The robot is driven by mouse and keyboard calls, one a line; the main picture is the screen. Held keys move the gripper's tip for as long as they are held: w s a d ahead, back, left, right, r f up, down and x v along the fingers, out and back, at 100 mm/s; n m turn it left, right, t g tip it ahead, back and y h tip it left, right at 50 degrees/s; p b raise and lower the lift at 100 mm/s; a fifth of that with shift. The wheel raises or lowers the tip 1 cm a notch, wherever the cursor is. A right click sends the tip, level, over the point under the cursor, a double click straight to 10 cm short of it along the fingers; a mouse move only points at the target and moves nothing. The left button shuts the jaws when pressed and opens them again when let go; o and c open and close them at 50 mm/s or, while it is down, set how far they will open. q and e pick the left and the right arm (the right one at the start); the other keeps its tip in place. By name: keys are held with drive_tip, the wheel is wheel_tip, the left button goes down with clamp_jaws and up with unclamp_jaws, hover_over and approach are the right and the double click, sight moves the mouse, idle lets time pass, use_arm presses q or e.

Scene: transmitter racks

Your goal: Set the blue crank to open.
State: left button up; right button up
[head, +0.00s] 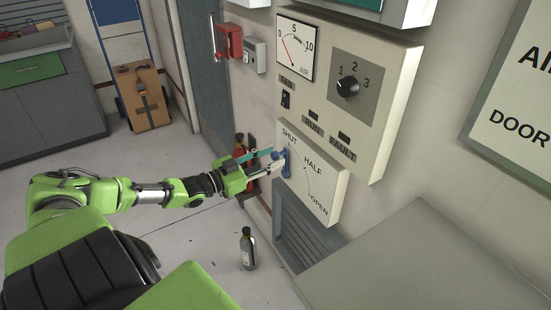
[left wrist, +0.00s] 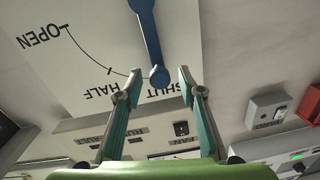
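The blue crank (head: 287,165) is on a pale wall panel (head: 325,190) marked SHUT, HALF and OPEN along an arc. In the left wrist view the crank (left wrist: 149,35) has a round knob at its end, beside the word SHUT, with HALF and OPEN farther to the left. My left gripper (head: 276,160) is at the panel, close to the crank. In the left wrist view its fingers (left wrist: 158,76) are apart, with the knob between the tips and a gap on each side. I cannot tell the depth exactly. My right gripper is not in view.
Above the crank panel is a control box (head: 395,80) with a dial and a black rotary knob. A bottle (head: 248,248) stands on the floor below my arm. A red extinguisher (head: 241,165) is behind the gripper. A grey cabinet (head: 420,265) fills the lower right.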

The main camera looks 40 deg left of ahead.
use_arm(q)
drive_tip(key=shift+x, duration=1.05)
clamp_jaws()
